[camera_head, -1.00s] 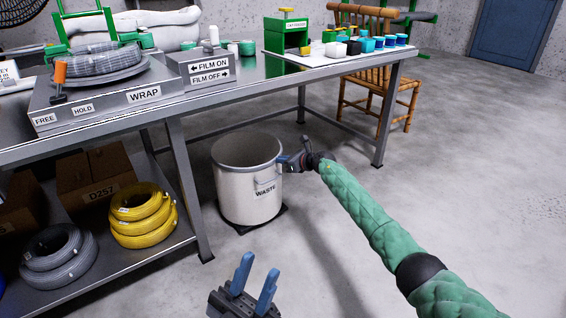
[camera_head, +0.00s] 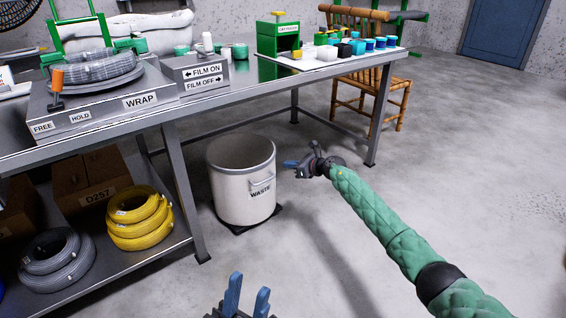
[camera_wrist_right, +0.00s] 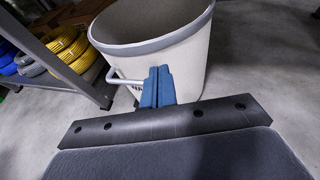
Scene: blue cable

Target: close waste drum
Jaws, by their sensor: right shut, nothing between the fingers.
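The waste drum (camera_head: 232,195) is a white open-topped bin with a grey rim and the word WASTE, standing on a dark base on the floor under the table's edge. Its top is open and no lid shows on it. A bar handle (camera_head: 262,183) sticks out of its side; it also shows in the right wrist view (camera_wrist_right: 124,79). My right gripper (camera_head: 290,164) is just right of the drum, apart from it; in the right wrist view its blue fingers (camera_wrist_right: 157,80) are together and empty, beside the handle. My left gripper (camera_head: 247,296) is low at the bottom edge, fingers apart and empty.
A metal workbench (camera_head: 290,82) stands behind and left of the drum, with a leg (camera_head: 186,195) close to it. Yellow cable coils (camera_head: 138,218) and grey coils (camera_head: 57,262) lie on its lower shelf. A wooden chair (camera_head: 372,95) stands behind. The floor at right is clear.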

